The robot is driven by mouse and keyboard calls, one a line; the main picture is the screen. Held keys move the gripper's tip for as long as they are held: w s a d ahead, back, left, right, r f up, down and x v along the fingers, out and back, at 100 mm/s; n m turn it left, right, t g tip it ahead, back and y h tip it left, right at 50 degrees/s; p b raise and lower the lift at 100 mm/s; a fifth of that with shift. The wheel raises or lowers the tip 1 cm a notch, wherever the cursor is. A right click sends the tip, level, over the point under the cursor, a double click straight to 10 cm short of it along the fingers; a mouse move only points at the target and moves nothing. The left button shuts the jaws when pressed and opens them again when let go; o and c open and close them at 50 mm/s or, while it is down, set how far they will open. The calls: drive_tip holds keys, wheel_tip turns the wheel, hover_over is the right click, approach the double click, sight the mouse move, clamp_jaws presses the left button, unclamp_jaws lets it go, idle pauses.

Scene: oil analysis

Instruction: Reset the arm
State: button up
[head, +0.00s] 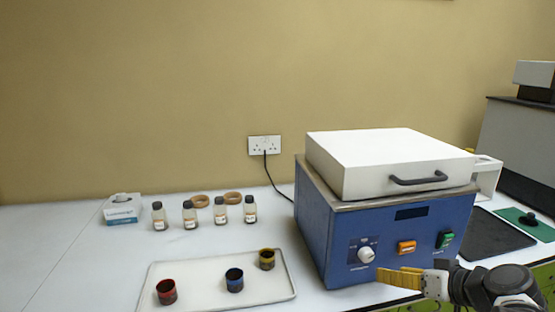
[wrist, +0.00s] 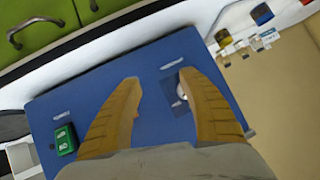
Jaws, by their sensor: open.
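My gripper (head: 398,278) is in front of the lower front panel of the blue machine (head: 330,232) in the head view, with its yellow fingers pointing left. In the wrist view its two yellow fingers (wrist: 160,95) are spread apart with nothing between them, and the blue panel lies behind them. The machine has a white lid (head: 385,160), which is down, with a dark handle. Its panel carries a white knob (head: 366,255), an orange switch (head: 407,247) and a green switch (head: 446,239). The knob and green switch (wrist: 65,139) also show in the wrist view.
A white tray (head: 215,302) holds a red, a blue and a yellow cup on the left. Several small bottles (head: 190,214), two rings and a tissue box (head: 122,209) stand behind it. A dark mat (head: 490,235) lies right of the machine. The left table area is clear.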

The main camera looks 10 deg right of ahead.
drive_tip(key=s+a+g+h, duration=0.4)
drive_tip(key=s+a, duration=0.8)
drive_tip(key=a, duration=0.2)
drive_tip(key=shift+s+a, duration=0.2)
drive_tip(key=shift+s, duration=0.2)
